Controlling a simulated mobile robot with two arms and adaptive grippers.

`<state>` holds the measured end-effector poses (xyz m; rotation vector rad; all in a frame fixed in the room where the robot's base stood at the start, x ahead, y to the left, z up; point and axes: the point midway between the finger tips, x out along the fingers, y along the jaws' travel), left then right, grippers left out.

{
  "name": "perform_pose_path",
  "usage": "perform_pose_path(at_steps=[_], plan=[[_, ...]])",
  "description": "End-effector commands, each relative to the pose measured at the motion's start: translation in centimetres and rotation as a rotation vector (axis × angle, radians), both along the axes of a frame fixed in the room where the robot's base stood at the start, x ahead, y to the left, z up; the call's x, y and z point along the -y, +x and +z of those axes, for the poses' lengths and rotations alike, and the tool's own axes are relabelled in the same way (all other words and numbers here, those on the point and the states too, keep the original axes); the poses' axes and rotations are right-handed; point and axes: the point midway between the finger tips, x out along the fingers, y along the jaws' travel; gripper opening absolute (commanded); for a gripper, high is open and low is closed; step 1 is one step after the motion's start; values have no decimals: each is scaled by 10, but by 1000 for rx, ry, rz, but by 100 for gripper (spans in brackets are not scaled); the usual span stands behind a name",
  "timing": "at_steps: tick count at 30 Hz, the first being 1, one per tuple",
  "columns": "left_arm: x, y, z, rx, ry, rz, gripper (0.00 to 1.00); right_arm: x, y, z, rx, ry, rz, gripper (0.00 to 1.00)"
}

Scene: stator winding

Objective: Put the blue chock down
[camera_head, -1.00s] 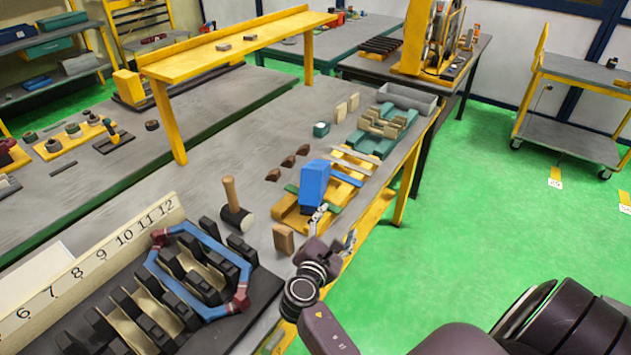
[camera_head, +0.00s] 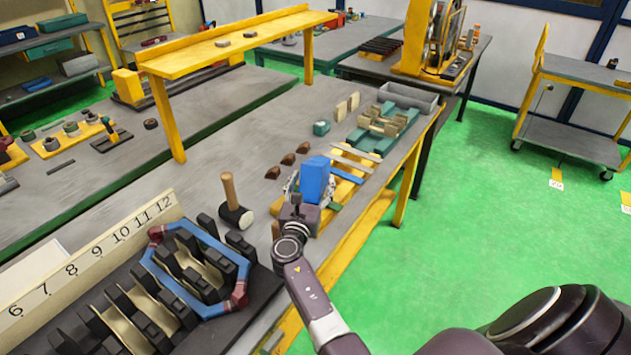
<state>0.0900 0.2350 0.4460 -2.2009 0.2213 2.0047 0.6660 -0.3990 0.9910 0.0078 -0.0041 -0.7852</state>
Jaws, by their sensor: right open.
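The blue chock (camera_head: 315,178) stands upright on the yellow wooden blocks near the table's right edge. My right gripper (camera_head: 309,188) is open, with one finger on each side of the chock's lower part. I cannot tell whether the fingers touch it. The gripper's body hides the chock's near lower end and part of the blocks. My left gripper is not in view.
The stator rack with a blue coil (camera_head: 203,241) is at the lower left. Brown wedges (camera_head: 288,159) and a green-and-tan block assembly (camera_head: 383,125) lie farther back.

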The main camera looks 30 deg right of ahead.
Motion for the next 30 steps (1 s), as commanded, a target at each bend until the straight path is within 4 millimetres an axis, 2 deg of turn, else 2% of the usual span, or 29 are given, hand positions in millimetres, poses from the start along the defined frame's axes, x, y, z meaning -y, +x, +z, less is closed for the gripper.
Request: perform_pose_path(at_steps=[1,3,8,16,30], plan=[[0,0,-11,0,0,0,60,6,7,-6,3,0,-2,64],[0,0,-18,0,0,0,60,13,16,-8,4,1,-2,64],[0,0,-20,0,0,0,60,24,27,-5,1,1,-1,64],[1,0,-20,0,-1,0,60,26,28,-4,1,1,0,63],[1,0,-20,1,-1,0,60,26,28,-4,1,1,-1,11]])
